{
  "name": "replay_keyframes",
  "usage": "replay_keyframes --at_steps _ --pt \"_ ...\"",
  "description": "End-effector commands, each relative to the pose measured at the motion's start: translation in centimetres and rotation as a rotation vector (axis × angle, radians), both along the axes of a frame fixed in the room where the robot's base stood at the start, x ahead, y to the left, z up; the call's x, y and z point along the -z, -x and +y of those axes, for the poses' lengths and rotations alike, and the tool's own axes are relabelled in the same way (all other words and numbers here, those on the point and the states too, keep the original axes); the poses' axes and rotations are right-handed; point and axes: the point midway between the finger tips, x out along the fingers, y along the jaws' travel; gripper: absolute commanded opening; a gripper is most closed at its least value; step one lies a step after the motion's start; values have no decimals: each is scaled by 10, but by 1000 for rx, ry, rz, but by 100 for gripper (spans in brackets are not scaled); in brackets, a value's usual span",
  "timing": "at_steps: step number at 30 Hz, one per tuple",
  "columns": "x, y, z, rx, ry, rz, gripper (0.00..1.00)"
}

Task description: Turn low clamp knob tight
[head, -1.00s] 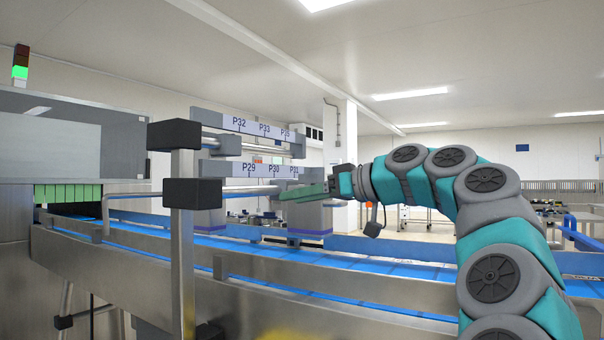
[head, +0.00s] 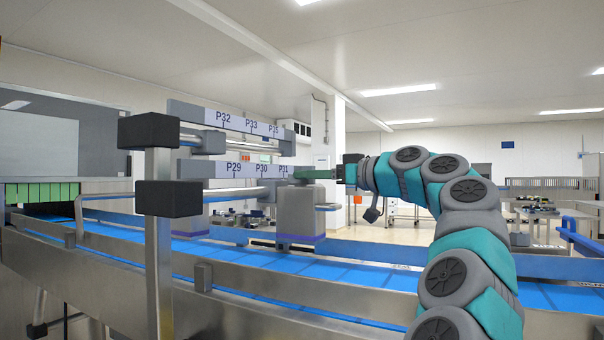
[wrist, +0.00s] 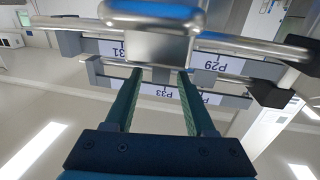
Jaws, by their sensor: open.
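My gripper (head: 300,174) points left in the head view, at the right end of the lower scale bar (head: 237,169) marked P29 to P31. In the wrist view my gripper (wrist: 159,73) has two green fingers apart, with nothing clearly held between them. A rounded shiny metal piece (wrist: 148,45) lies just past the fingertips there, roughly in line with the gap. It may be the low clamp knob, but I cannot tell for sure. Contact with the fingers is not clear. No knob can be made out at the gripper in the head view.
The upper scale bar (head: 228,121) runs above the lower one. A metal post with two black blocks (head: 170,198) stands in front at left. The blue conveyor (head: 270,265) runs below, between metal side rails. The air above the belt at right holds my arm.

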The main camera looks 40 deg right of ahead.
Motion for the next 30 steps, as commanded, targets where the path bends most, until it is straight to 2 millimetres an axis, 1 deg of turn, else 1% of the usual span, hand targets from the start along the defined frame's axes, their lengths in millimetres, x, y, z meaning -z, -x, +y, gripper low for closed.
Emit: replay_keyframes --at_steps 1,3,6,14,17,27,29,30 --pt "0 -8 2 -2 0 4 55" --pt "0 -17 4 -2 1 3 55" --pt "0 -25 6 -1 0 0 55" --pt "0 -27 7 0 0 -1 55" --pt "0 -27 7 0 0 -1 45" --pt "0 -27 7 0 0 0 7" --pt "0 -27 7 0 0 0 0" --pt "0 -27 7 0 0 0 0"
